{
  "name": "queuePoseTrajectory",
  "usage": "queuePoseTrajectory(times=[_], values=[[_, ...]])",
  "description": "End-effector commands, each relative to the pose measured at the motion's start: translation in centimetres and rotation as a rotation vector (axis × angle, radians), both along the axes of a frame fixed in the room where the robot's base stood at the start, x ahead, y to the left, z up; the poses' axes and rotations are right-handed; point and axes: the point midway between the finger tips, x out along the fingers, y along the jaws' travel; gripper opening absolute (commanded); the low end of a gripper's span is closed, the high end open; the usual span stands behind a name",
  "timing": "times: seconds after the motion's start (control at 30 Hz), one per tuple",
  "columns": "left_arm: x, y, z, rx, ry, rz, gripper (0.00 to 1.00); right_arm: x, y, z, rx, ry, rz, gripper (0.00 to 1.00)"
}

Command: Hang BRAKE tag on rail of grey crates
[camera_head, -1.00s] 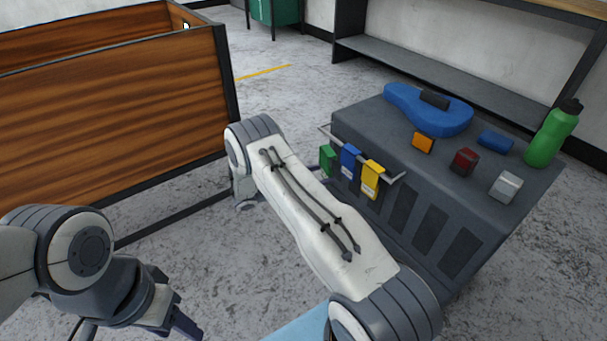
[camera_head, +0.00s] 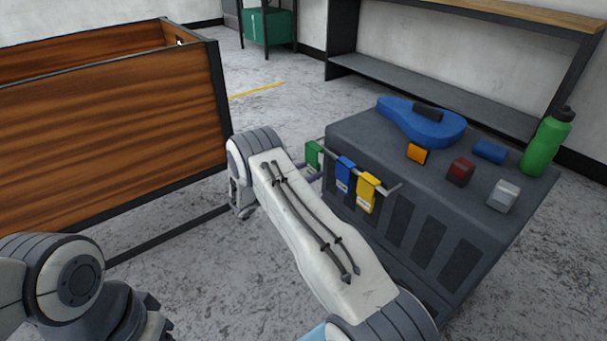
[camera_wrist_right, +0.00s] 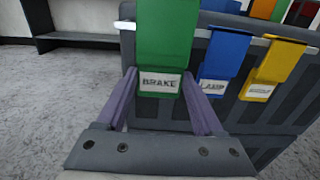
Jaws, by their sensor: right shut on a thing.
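The green BRAKE tag (camera_wrist_right: 165,52) is between the fingers of my right gripper (camera_wrist_right: 160,85), which is shut on it. In the wrist view the tag hangs upright in front of the light rail (camera_wrist_right: 122,26), with its top cut off, so I cannot tell if it is hooked over. In the head view the green tag (camera_head: 313,156) is at the rail's left end, left of and higher than the blue LAMP tag (camera_head: 345,174). The blue and yellow (camera_head: 367,192) tags hang on the rail of the grey crates (camera_head: 352,142). The left gripper's fingers are out of frame.
A wooden cargo box (camera_head: 100,120) stands left. A shelf unit (camera_head: 440,85) is behind. Floor between is clear.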

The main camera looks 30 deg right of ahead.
Motion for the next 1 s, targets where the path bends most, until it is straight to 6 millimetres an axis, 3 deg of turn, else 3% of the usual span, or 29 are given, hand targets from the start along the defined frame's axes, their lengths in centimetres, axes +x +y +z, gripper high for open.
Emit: queuePoseTrajectory(times=[0.67,0.7,1.0], values=[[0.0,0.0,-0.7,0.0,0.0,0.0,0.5,0.3,-4.8,0.0,-0.001,-0.001,-0.001,0.2],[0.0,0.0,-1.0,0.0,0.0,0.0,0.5,0.4,-4.9,-0.4,0.0,0.0,0.0,0.12],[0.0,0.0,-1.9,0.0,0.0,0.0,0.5,0.4,-4.8,-1.7,0.0,0.0,0.0,0.12]])
